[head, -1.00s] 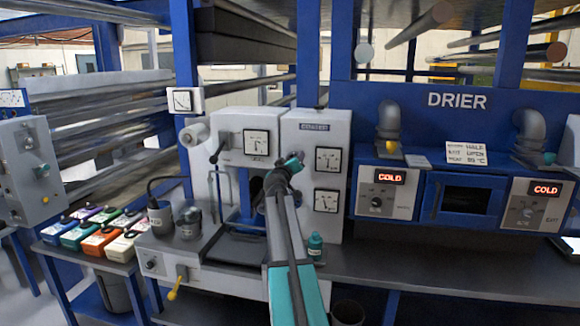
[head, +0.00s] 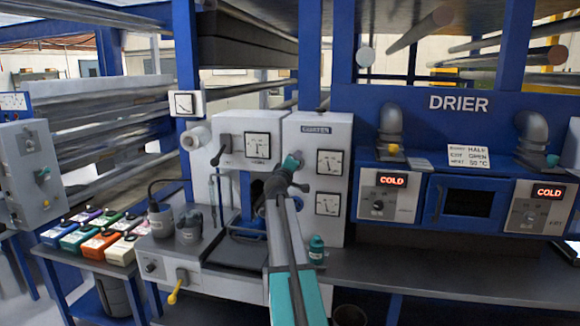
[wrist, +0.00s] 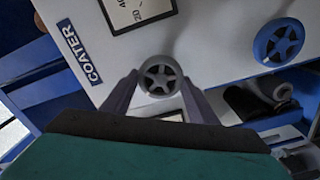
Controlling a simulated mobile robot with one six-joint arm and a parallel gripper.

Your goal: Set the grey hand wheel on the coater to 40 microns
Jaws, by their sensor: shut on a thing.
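The coater (head: 340,228) is a pale cabinet in the middle of the head view, with its name plate (wrist: 79,51) at upper left in the wrist view. The grey hand wheel (wrist: 160,76) is a small spoked wheel on its pale panel. My gripper (wrist: 160,84) is shut on the grey hand wheel, one finger at each side. In the head view my gripper (head: 296,160) is at the coater front and hides the wheel.
A blue wheel (wrist: 284,42) is on the panel at right in the wrist view. Two dials (head: 330,162) (head: 327,203) are right of my arm. A teal bottle (head: 316,250) stands on the bench below. The drier (head: 464,195) is to the right.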

